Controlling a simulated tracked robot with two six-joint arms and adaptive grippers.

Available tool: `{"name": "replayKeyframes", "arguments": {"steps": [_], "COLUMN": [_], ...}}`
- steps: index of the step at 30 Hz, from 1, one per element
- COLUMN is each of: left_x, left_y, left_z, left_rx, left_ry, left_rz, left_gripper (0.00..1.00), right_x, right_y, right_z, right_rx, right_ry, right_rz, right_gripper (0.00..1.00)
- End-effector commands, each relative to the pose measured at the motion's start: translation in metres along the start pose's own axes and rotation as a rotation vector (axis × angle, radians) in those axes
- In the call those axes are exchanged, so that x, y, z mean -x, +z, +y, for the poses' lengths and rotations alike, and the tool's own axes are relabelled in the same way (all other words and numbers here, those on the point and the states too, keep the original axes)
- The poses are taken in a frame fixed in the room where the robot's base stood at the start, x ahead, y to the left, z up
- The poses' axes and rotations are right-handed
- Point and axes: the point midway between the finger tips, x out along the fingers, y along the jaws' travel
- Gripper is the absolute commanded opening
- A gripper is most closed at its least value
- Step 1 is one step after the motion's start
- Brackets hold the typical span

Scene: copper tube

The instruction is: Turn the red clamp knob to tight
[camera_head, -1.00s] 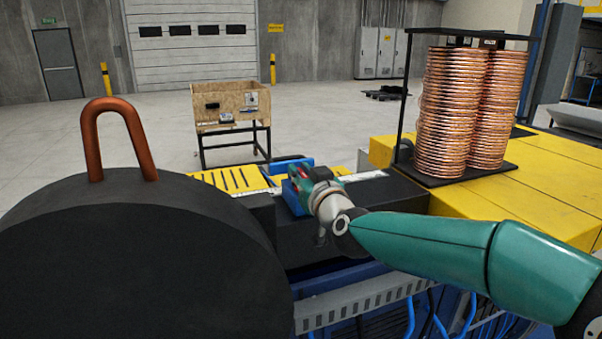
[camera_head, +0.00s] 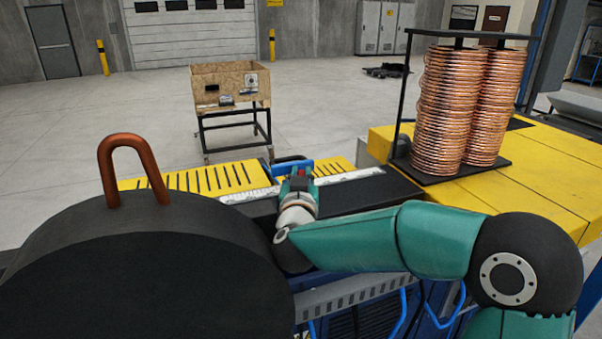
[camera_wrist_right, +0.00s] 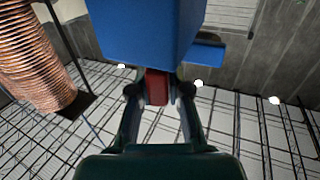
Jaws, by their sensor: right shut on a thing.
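The blue clamp body (camera_head: 295,167) stands by the black block and yellow panels in the middle of the head view. In the right wrist view the blue clamp (camera_wrist_right: 152,30) fills the top middle. The red clamp knob (camera_wrist_right: 157,87) sits just under it, between the two fingers of my right gripper (camera_wrist_right: 159,95), which are closed on its sides. In the head view my right gripper (camera_head: 297,187) is at the clamp's near side and hides the knob. The knob's exact turn angle cannot be told. My left gripper is not in view.
A black drum with a bent copper tube (camera_head: 153,178) fills the lower left. Copper coils (camera_head: 448,110) stand on a black rack at the right, on a yellow surface (camera_head: 535,165). A wooden crate (camera_head: 230,88) on a stand is behind, with open floor around it.

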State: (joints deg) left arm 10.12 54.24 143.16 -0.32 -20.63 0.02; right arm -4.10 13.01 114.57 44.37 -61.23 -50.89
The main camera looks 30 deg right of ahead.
Motion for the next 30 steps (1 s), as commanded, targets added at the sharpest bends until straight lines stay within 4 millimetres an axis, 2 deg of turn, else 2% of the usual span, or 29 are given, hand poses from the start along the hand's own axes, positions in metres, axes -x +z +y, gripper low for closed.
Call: {"name": "replayKeyframes", "arguments": {"steps": [3, 4, 8, 20, 23, 30], "left_x": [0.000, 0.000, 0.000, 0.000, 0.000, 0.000], "left_y": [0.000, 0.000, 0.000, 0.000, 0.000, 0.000], "left_z": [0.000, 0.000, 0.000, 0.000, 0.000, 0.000], "left_rx": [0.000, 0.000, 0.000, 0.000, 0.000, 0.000], "left_ry": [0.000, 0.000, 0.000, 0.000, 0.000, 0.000], "left_rz": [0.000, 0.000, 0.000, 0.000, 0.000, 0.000], "left_gripper": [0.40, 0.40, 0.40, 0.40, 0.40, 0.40], "right_x": [0.000, 0.000, 0.000, 0.000, 0.000, 0.000], "right_y": [-0.001, -0.001, -0.001, -0.006, -0.018, -0.061], "right_z": [0.001, 0.001, 0.000, -0.001, 0.000, 0.000], "right_rx": [0.000, 0.000, -0.001, -0.002, -0.004, -0.006], "right_ry": [0.001, 0.000, 0.000, -0.002, -0.001, -0.001], "right_rz": [0.003, 0.003, 0.002, 0.002, 0.004, 0.005], "right_gripper": [0.00, 0.21, 0.42, 0.42, 0.42, 0.42]}}
